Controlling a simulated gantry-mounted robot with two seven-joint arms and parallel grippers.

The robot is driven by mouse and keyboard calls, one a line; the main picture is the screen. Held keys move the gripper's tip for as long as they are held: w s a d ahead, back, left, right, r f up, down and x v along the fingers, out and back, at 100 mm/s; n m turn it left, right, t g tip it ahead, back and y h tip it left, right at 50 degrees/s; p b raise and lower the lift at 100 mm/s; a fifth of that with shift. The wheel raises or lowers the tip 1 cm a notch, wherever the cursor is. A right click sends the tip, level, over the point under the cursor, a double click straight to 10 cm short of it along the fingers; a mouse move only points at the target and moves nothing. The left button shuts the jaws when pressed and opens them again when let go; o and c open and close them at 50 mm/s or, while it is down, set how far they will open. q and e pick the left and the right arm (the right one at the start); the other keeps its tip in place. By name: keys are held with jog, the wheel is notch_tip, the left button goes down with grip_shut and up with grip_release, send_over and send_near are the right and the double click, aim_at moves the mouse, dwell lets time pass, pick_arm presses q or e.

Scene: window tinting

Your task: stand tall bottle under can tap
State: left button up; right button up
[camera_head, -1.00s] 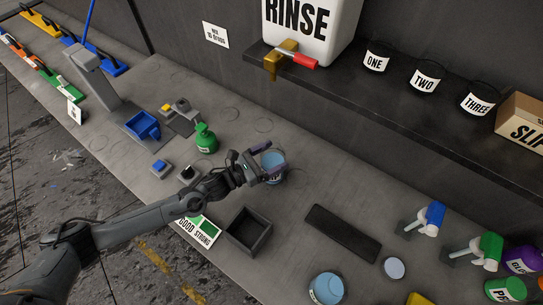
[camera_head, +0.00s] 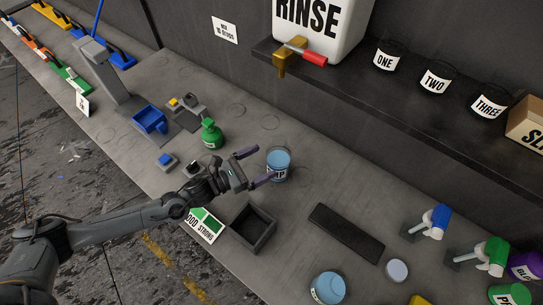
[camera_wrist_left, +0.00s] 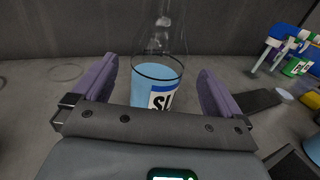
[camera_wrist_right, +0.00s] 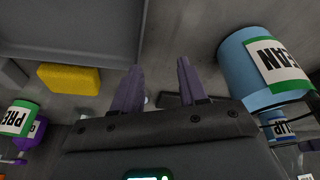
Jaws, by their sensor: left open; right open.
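The tall bottle (camera_head: 278,166), clear with blue liquid and a partly readable label, stands upright on the counter. In the left wrist view the bottle (camera_wrist_left: 157,88) is between the fingers but beyond them, its clear neck rising out of frame. My left gripper (camera_head: 258,167) is open, just left of the bottle. The can tap (camera_head: 288,55), brass with a red handle, is on the white RINSE can (camera_head: 320,18), on the shelf above. The bottle is on the counter below it; exact alignment is hard to judge. My right gripper (camera_wrist_right: 158,70) is open and empty.
A dark open box (camera_head: 252,229) and a flat black mat (camera_head: 346,233) lie in front. A light blue container (camera_head: 327,288) is near the bottom edge. Black pots (camera_head: 435,82) line the shelf.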

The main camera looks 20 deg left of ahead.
pick_arm(q)
jog(key=shift+v, duration=2.8)
pick_arm(e)
jog(key=shift+f, duration=0.15)
